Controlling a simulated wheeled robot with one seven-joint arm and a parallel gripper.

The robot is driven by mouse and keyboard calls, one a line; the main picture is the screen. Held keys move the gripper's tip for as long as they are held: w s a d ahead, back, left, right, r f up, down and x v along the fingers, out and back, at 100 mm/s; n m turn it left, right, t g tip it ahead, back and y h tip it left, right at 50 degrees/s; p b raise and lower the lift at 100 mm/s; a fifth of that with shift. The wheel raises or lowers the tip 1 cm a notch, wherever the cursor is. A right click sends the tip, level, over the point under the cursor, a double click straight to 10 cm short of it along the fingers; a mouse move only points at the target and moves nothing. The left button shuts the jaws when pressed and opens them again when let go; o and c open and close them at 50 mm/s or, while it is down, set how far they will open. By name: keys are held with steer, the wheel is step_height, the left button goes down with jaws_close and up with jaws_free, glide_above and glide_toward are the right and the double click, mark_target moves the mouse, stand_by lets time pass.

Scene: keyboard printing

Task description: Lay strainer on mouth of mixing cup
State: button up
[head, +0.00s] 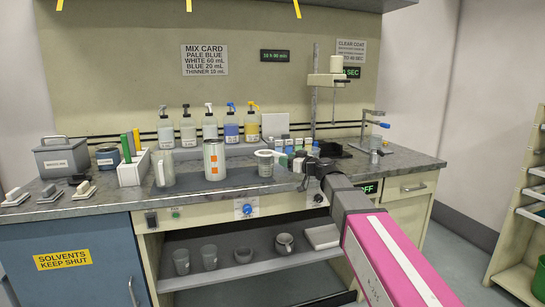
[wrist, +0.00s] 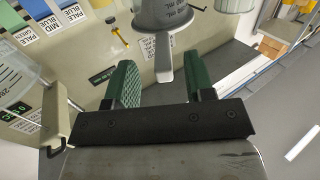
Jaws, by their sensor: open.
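The strainer (head: 264,153) is a pale ring with a short handle pointing right. In the head view it appears to lie across the mouth of a small graduated cup (head: 265,169), which looks like the mixing cup. In the wrist view the strainer's grey handle (wrist: 163,62) reaches down toward the space between my fingers, with the grey, marked cup (wrist: 166,12) at the top edge. My gripper (head: 299,166) is just right of the cup. Its green fingers (wrist: 162,82) are open, one on each side of the handle's end, with gaps visible. The exact contact of strainer and rim is hard to tell.
A clear jug (head: 164,170) and an orange-marked can (head: 214,160) stand left of the cup. Small labelled bottles (head: 285,158) stand close behind my gripper. Pump bottles (head: 210,125) line the raised shelf. Bare worktop (head: 115,190) lies at front left.

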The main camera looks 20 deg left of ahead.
mark_target(279, 153)
steer(key=x, duration=0.5)
steer(key=shift+s, duration=0.1)
jaws_close()
steer(key=shift+r, duration=0.15)
steer(key=shift+r, duration=0.55)
step_height(279, 153, up, 2)
steer(key=shift+r, duration=0.25)
steer(key=s+a+r, duration=0.7)
steer(key=s+a, duration=0.1)
steer(key=shift+a, duration=0.25)
steer(key=shift+d, duration=0.1)
